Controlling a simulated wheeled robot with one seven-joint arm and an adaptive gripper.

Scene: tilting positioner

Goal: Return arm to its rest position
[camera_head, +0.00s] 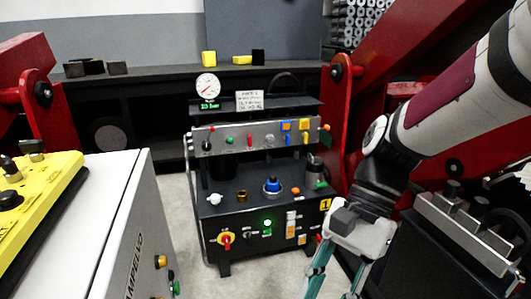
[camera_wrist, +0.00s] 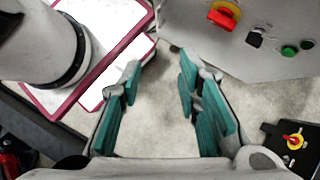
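My gripper (camera_head: 338,282) hangs at the bottom right of centre in the head view, in front of the black control cart (camera_head: 262,200). Its lower part is cut off by the picture edge. In the wrist view my gripper (camera_wrist: 160,108) has its two teal-padded fingers spread apart. Only pale floor shows between them, so it holds nothing. My white and maroon arm comes in from the upper right of the head view, bent down at the wrist.
A white cabinet (camera_head: 120,210) with a yellow control box (camera_head: 38,190) stands at left. Red positioner frames (camera_head: 345,120) flank the cart. A grey-topped dark unit (camera_head: 465,235) is close right of my gripper. A grey panel (camera_wrist: 265,55) with a red-yellow knob shows in the wrist view.

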